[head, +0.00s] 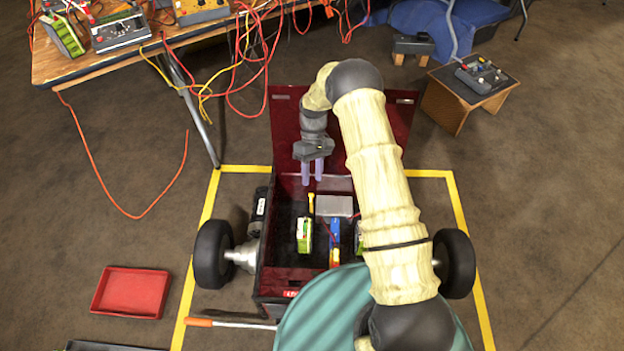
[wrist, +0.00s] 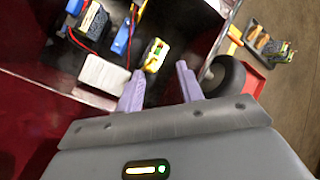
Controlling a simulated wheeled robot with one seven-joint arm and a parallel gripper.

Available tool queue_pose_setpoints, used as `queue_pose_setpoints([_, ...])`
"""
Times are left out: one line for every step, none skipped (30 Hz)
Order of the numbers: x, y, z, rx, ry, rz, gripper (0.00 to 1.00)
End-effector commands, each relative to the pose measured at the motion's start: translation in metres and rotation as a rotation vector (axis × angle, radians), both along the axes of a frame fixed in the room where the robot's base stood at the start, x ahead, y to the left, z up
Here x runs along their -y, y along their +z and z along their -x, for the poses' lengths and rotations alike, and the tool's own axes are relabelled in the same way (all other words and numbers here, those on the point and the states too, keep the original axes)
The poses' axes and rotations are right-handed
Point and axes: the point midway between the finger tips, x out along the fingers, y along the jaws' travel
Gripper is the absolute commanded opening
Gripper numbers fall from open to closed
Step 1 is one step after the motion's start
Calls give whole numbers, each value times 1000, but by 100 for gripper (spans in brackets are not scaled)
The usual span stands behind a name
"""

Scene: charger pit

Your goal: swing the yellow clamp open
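A small upright yellow piece (head: 311,203), which looks like the yellow clamp, is inside the dark red box on wheels, just behind a green-and-white block (head: 304,235). My gripper (head: 312,183) hangs above the box's back part, fingers pointing down, a little above and behind the yellow piece. Its two purple fingers are apart with nothing between them. In the wrist view the open gripper (wrist: 160,85) points toward the green-and-white block (wrist: 155,55). I cannot make out the clamp clearly there; a finger may hide it.
A grey box (head: 335,206) and a blue part (head: 335,230) sit right of the clamp. The box's raised red lid (head: 284,125) stands behind my gripper. A wheel (head: 213,254) and a red tray (head: 131,292) are at left. A cable-covered table (head: 110,55) is at upper left.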

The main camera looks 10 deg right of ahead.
Motion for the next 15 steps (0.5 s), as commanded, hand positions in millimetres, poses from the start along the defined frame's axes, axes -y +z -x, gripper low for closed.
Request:
queue_pose_setpoints([0, 7, 0, 1, 0, 0, 37])
queue_pose_setpoints([0, 9, 0, 1, 0, 0, 37])
queue_pose_setpoints([0, 11, 0, 0, 0, 0, 37])
queue_pose_setpoints([0, 12, 0, 0, 0, 0, 37])
queue_pose_setpoints([0, 12, 0, 0, 0, 0, 37])
queue_pose_setpoints([0, 12, 0, -1, 0, 0, 37])
queue_pose_setpoints([0, 12, 0, -1, 0, 0, 37])
queue_pose_setpoints([0, 12, 0, -1, 0, 0, 37])
queue_pose_setpoints([0, 12, 0, -1, 0, 0, 37])
queue_pose_setpoints([0, 12, 0, -1, 0, 0, 37])
queue_pose_setpoints([0, 12, 0, -1, 0, 0, 37])
queue_pose_setpoints([0, 12, 0, 0, 0, 0, 35])
queue_pose_setpoints([0, 12, 0, 0, 0, 0, 29])
queue_pose_setpoints([0, 12, 0, 1, 0, 1, 23])
queue_pose_setpoints([1, 13, 0, 3, -2, 1, 16])
